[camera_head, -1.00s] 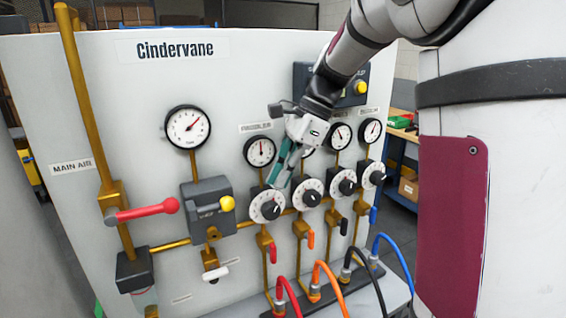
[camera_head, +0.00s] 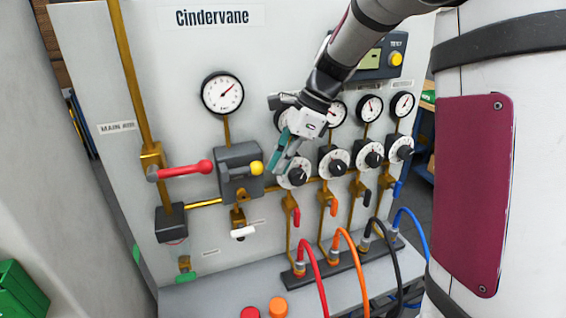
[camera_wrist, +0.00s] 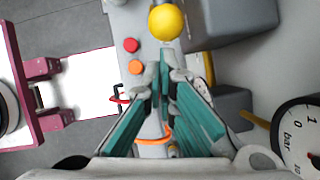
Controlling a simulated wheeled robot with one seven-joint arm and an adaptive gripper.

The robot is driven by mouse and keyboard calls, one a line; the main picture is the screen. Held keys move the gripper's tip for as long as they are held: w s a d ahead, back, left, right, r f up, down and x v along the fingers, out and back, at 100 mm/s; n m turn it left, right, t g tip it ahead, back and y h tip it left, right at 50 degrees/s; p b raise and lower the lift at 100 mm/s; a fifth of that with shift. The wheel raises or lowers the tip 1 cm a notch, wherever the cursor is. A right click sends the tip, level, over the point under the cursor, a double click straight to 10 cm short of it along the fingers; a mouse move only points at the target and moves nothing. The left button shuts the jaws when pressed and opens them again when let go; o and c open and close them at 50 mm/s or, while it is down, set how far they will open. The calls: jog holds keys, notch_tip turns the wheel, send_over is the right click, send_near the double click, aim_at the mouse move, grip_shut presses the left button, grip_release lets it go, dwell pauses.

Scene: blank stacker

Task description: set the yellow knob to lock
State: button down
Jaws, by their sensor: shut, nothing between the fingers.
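The yellow knob (camera_head: 256,168) sticks out from the front of a dark grey box (camera_head: 235,185) on the panel, left of my gripper. It also shows in the wrist view, as a yellow ball (camera_wrist: 166,22) just beyond my fingertips. My gripper (camera_head: 279,170) has teal fingers that point down, in front of the leftmost black-and-white dial. The fingers are shut and empty, and a small gap shows between them and the knob in the head view. Any lock marking on the box is too small to read.
A red lever (camera_head: 186,170) lies to the left of the box. A gauge (camera_head: 222,92) sits above it, and a white-handled valve (camera_head: 243,232) below. Several dials and hoses fill the right side. Red (camera_head: 250,312) and orange (camera_head: 278,306) caps stand on the ledge.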

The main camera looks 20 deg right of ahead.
aim_at(258, 170)
jog(key=shift+a+p, duration=0.6)
jog(key=shift+a, duration=1.85)
